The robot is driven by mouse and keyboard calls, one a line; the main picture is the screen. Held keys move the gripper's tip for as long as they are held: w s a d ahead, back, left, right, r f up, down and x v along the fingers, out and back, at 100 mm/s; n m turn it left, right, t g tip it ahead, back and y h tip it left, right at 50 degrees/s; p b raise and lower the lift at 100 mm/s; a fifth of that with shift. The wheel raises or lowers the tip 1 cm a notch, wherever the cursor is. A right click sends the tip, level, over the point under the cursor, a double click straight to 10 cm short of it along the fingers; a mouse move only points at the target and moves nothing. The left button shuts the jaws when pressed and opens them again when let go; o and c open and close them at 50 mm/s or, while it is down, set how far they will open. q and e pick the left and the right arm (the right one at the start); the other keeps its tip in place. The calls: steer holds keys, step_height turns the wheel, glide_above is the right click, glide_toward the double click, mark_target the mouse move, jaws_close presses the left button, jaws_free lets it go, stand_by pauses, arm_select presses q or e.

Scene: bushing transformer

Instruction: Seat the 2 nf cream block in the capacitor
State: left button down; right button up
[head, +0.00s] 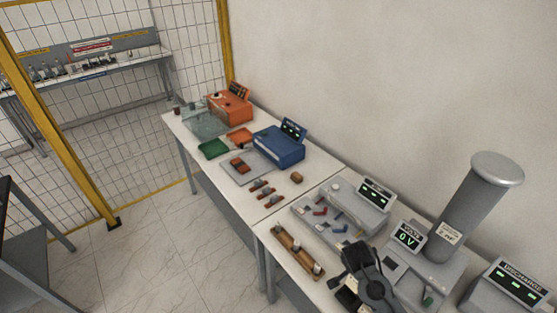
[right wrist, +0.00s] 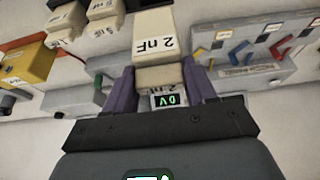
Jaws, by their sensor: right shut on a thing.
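The 2 nF cream block (right wrist: 155,46) is between the two purple fingers of my right gripper (right wrist: 161,78) in the right wrist view, with its label upside down. My right gripper is shut on it. In the head view my right gripper (head: 367,277) is a dark shape at the bottom, in front of the bench devices; the block is hard to make out there. The capacitor is the tall grey column (head: 470,205) with a pale disc on top and a label, right of the gripper. Its seat cannot be made out. My left gripper is not in view.
A VOLTS display (head: 408,238) reading 0 V stands beside the column. A wooden rack (head: 290,244) with cylinders lies left of the gripper, and a grey panel with coloured levers (head: 325,213) behind. A DISCHARGE box (head: 512,284) stands at right. Other cream blocks (right wrist: 69,22) show in the wrist view.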

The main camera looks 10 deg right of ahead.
step_height(320, 180, up, 6)
steer(key=p, duration=0.3)
steer(key=shift+p, duration=0.3)
steer(key=shift+s+r, duration=0.1)
steer(key=shift+r, duration=0.05)
steer(key=s+a+f+n+t+y, duration=0.1)
steer(key=s+a+n, duration=0.4)
steer(key=a, duration=0.5)
steer(key=r+n+y, duration=0.1)
steer(key=r+n, duration=0.1)
steer(key=a+r+n+t+y, duration=0.1)
steer(key=n, duration=0.2)
steer(key=r+n+y, duration=0.1)
steer(key=r+n, duration=0.1)
steer(key=shift+s+a+r+t, duration=0.25)
steer(key=shift+s+r+t, duration=0.05)
steer(key=shift+s, duration=0.05)
steer(key=shift+n, duration=0.3)
